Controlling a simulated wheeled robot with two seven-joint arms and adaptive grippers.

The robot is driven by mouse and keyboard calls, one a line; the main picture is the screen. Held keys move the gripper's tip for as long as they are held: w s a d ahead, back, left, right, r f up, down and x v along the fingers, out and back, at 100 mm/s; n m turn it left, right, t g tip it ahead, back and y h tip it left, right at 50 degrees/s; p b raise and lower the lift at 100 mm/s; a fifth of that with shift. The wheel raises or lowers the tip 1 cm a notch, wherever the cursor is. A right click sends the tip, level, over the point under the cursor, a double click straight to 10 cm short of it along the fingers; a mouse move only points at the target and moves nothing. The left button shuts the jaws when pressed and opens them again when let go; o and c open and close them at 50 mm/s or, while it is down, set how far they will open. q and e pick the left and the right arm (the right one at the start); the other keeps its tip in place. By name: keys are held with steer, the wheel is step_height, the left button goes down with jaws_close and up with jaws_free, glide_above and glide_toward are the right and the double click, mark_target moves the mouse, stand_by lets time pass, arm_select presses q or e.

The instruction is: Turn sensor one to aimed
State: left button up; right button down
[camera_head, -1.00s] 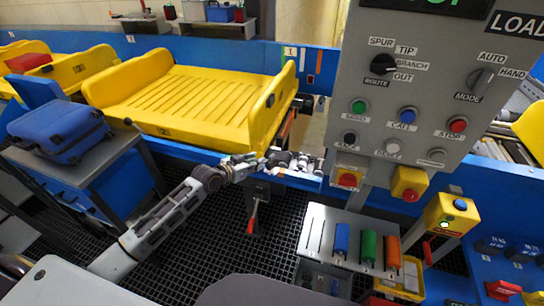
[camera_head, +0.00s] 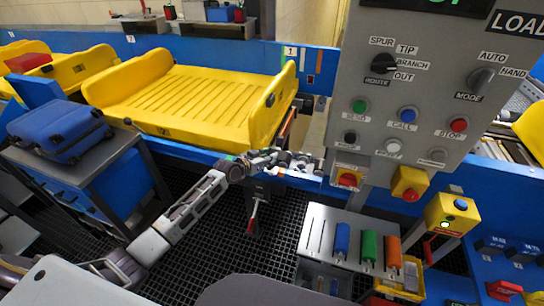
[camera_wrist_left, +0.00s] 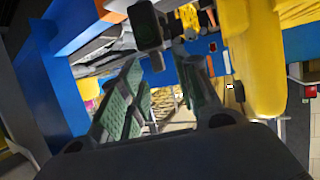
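My left gripper (camera_head: 286,160) is at the blue conveyor edge, just below the right end of the large yellow tray. Small grey and white parts by its fingertips (camera_head: 306,164) may belong to sensor one; at this size I cannot separate them from the gripper clearly. In the left wrist view the two green-padded fingers (camera_wrist_left: 163,75) stand apart with a gap between them. My right gripper is out of view.
The yellow tray (camera_head: 205,92) is behind the gripper. The grey control panel (camera_head: 425,110) with knobs and buttons stands to the right. A red-tipped lever (camera_head: 252,222) hangs below. A rack with blue, green and orange handles (camera_head: 318,236) and a blue suitcase (camera_head: 60,128) are nearby.

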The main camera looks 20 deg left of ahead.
arm_select(q)
steer(key=shift+x, duration=1.6)
jaws_close()
